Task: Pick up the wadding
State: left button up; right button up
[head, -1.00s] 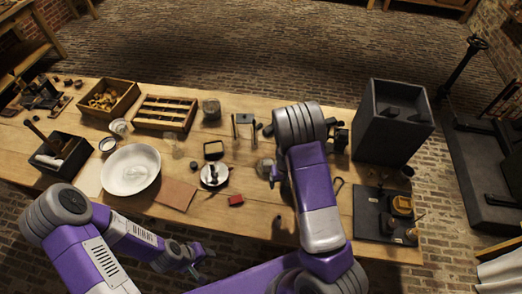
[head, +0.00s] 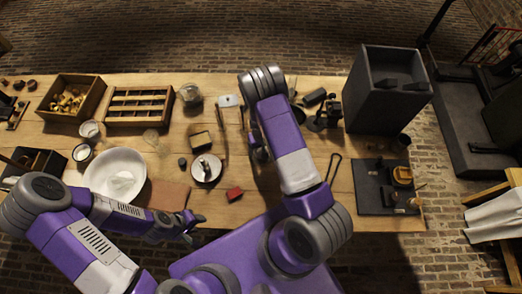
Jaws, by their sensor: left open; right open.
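A white lump, possibly the wadding (head: 122,184), lies in the wide white bowl (head: 100,165) at the left of the bench; I cannot be sure what it is. My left gripper (head: 192,226) is open and empty near the bench's front edge, right of the bowl and apart from it. My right gripper (head: 258,152) is open over the middle of the bench, partly hidden by my own arm. I cannot tell what lies directly under it.
A reddish-brown board (head: 167,195) lies right of the bowl. A small white dish (head: 206,169) and a red block (head: 234,194) are near the middle. A divided wooden tray (head: 139,106) stands behind. A tall grey box (head: 387,90) and a black tray (head: 387,187) are on the right.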

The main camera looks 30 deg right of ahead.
jog(key=shift+f, duration=0.3)
jog(key=c, duration=1)
notch_tip(320, 180, up, 10)
jog(key=shift+r, duration=0.1)
jog(key=shift+c, duration=0.2)
